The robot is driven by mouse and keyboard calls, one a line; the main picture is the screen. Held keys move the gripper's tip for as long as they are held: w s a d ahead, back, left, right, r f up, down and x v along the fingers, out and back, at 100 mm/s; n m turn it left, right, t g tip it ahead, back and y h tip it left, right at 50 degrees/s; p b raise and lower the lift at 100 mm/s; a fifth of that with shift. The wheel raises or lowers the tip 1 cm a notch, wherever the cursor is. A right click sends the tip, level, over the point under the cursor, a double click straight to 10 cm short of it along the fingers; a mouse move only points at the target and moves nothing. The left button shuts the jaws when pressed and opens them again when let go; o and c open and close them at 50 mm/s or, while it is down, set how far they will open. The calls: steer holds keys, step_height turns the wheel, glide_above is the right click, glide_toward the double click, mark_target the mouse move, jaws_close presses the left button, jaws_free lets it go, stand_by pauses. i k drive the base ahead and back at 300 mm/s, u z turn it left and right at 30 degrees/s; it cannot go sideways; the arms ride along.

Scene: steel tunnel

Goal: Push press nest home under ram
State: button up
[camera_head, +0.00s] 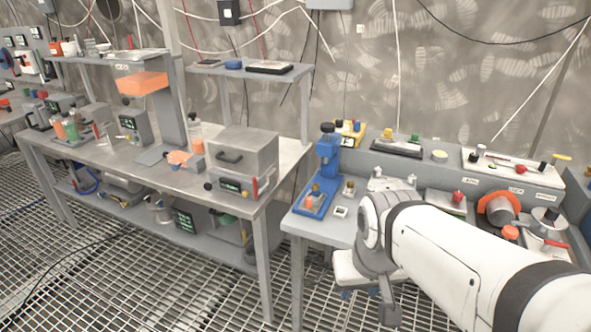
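A small blue press (328,150) stands at the left end of the right-hand bench. Its dark-topped column rises over a blue base (322,205). A small orange and grey piece (309,203), perhaps the nest, sits near the front of the base. A dark and brassy part, perhaps the ram, is behind it; how they line up is too small to tell. My white arm reaches in from the lower right. My gripper (388,305) hangs at the bench's front edge, right of and nearer than the press, apart from it. Its fingers are mostly hidden, so its opening is unclear.
Small parts (341,212) lie right of the press. A yellow tray (350,130) stands behind it. An orange-ended cylinder (497,209) and a red-handled device (548,225) crowd the bench's right side. A grey box (242,158) sits on the left bench, across a gap.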

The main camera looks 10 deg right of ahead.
mark_target(313, 197)
steer(key=z, duration=0.1)
steer(key=i, duration=1)
steer(key=z, duration=0.65)
steer(key=k, duration=0.35)
steer(key=z, duration=0.1)
steer(key=i, duration=0.45)
steer(key=u, duration=0.05)
